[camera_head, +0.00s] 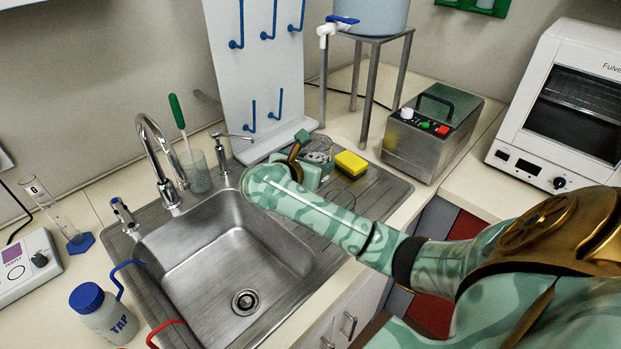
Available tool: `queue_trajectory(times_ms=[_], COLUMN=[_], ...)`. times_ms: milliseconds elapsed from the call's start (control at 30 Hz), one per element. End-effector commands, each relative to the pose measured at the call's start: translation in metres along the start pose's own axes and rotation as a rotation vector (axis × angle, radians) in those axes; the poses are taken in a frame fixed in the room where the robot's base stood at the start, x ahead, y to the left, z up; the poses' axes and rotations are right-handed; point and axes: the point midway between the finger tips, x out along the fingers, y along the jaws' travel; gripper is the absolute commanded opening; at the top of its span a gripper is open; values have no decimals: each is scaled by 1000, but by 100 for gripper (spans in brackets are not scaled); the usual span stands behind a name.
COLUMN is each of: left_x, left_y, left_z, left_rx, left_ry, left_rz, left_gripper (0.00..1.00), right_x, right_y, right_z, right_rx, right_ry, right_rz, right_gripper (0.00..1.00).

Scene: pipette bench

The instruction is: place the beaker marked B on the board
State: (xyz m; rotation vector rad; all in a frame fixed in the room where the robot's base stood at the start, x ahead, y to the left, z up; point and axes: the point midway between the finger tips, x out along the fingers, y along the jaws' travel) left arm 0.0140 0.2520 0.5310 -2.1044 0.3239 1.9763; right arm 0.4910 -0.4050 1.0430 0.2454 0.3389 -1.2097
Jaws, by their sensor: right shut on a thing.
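The white board (257,70) with several blue pegs stands upright behind the sink against the wall. My right arm comes in from the right, over the sink's right side. My right gripper (307,146) is at the foot of the board, partly hidden behind my own wrist. It is shut on a clear glass beaker (319,152), which shows only in part. No letter can be read on the glass. My left gripper is not in view.
A steel sink (215,262) with a tap (160,160) lies in front of the board. A yellow sponge (350,164) lies right of my gripper. A steel box (430,130), a tank on a stand (372,18) and an oven (560,110) stand right. A TAP bottle (105,315) stands front left.

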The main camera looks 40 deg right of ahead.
Motion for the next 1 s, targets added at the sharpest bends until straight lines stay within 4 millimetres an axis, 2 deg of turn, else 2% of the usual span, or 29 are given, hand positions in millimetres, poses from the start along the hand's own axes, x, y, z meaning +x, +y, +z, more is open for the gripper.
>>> queue_trajectory(times_ms=[33,200,433,500,700,1000], left_x=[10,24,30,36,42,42], left_y=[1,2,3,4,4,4], left_z=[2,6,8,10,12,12], left_rx=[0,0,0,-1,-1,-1], left_ry=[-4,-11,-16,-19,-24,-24], left_rz=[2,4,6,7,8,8], left_gripper=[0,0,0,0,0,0], right_x=[12,38,53,62,71,70], right_y=[4,16,23,27,26,26], right_z=[-11,-27,-36,-42,-66,-68], right_rx=[-6,-3,-1,-3,-3,-1], right_ry=[-4,-3,-2,-3,-3,-1], right_rz=[-2,-1,1,0,1,2], right_gripper=[37,37,37,37,37,37])
